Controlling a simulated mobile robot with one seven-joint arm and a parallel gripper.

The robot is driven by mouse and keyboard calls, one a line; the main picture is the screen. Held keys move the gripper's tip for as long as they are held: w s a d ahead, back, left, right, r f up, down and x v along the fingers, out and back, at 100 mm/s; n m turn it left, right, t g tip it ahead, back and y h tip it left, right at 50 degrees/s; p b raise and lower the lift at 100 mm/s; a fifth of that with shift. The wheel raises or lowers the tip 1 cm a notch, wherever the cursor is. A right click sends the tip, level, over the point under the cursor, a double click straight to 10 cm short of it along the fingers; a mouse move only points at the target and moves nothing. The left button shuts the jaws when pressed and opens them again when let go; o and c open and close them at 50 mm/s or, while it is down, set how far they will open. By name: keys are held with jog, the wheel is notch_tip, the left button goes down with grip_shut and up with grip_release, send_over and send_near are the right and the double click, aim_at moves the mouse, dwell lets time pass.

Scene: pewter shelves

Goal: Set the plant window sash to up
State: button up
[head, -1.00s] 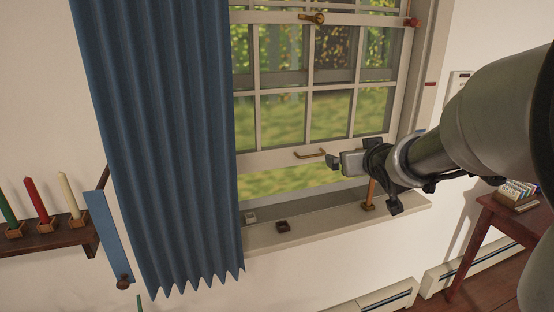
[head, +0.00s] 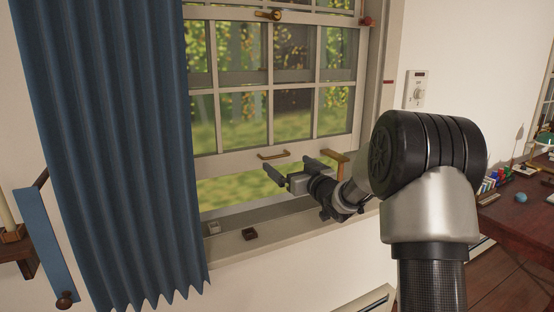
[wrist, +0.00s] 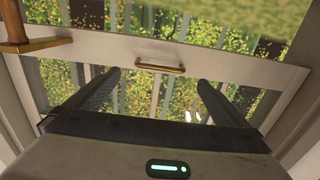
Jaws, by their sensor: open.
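The plant window's lower sash (head: 228,163) has a pale frame with several panes. Its bottom rail is above the sill, with a gap showing outdoor greenery. A brass handle (head: 273,155) is on the rail; it also shows in the wrist view (wrist: 160,68). My gripper (head: 288,164) is open and empty, its fingers pointing towards the rail just below and right of the handle in the head view. In the wrist view the fingertips (wrist: 158,80) lie either side of the handle, which appears slightly beyond them. I see no contact.
A wooden piece with a crossbar (head: 335,158) stands by the sash's right side. A blue curtain (head: 110,150) hangs at left. A brass latch (head: 268,15) is higher up. A desk (head: 515,215) is at right.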

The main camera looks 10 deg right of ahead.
aim_at(278, 157)
jog(key=x, duration=0.8)
jog(key=shift+w+a, duration=0.1)
jog(key=shift+w, duration=0.15)
jog(key=c, duration=1.4)
notch_tip(278, 157, up, 12)
jog(key=p, duration=0.8)
jog(key=shift+r, duration=0.2)
jog(key=shift+f, duration=0.25)
